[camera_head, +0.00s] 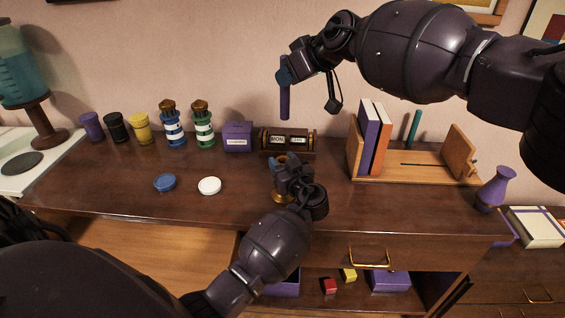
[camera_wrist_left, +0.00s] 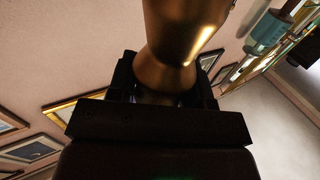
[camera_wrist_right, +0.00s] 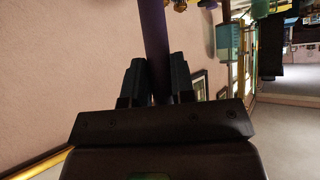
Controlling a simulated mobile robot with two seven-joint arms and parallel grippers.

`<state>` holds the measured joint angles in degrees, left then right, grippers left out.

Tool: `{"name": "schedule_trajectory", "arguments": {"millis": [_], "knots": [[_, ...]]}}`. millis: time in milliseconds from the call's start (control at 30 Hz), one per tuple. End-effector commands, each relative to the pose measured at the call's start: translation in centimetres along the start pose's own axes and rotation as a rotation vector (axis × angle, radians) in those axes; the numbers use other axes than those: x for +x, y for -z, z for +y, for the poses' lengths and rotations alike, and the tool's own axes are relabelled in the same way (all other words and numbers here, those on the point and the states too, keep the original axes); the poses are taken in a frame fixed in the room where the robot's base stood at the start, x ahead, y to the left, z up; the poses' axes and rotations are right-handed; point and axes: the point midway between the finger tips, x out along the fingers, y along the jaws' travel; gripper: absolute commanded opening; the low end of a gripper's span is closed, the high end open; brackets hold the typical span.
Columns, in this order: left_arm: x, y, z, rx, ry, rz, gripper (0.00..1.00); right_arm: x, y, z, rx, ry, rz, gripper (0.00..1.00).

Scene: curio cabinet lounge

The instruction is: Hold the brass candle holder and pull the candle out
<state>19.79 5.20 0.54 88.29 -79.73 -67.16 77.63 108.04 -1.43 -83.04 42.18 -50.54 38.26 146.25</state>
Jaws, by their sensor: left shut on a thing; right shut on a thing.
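The purple candle (camera_head: 285,102) hangs upright in the air in the head view, its top in my right gripper (camera_head: 287,76). My right gripper is shut on it, and the candle (camera_wrist_right: 155,40) shows between the fingers in the right wrist view. The brass candle holder (camera_wrist_left: 180,45) is between the fingers of my left gripper (camera_wrist_left: 165,85) in the left wrist view. In the head view my left gripper (camera_head: 285,165) is shut on it at the dresser top and hides most of it. The candle is apart from the holder, well above it.
A book rack (camera_head: 420,166) and a purple vase (camera_head: 494,188) stand right. Blue (camera_head: 165,182) and white (camera_head: 209,186) discs lie at left.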

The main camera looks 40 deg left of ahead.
Motion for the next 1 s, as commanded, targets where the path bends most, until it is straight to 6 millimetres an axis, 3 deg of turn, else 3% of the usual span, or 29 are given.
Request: {"name": "schedule_trajectory", "arguments": {"millis": [33, 367, 400, 600, 1000], "knots": [[-0.03, -0.53, -0.13, 0.006, 0.001, -0.008, 0.03, 0.36, 0.47, -0.72, -0.013, 0.006, -0.001, 0.00], [-0.03, -0.52, -0.12, 0.006, 0.001, -0.008, 0.03, 0.37, 0.41, -0.69, -0.014, 0.005, -0.003, 0.00], [-0.03, -0.52, -0.12, 0.006, 0.001, -0.008, 0.47, 0.38, 0.40, -0.69, -0.014, 0.004, -0.003, 0.00], [-0.01, -0.33, -0.08, 0.004, 0.001, -0.004, 0.76, 0.36, 0.40, -0.69, -0.015, 0.004, -0.004, 0.00], [-0.78, -0.17, -0.01, 0.001, -0.001, -0.003, 0.76, 0.33, 0.42, -0.69, -0.015, 0.003, -0.005, 0.00]]}}
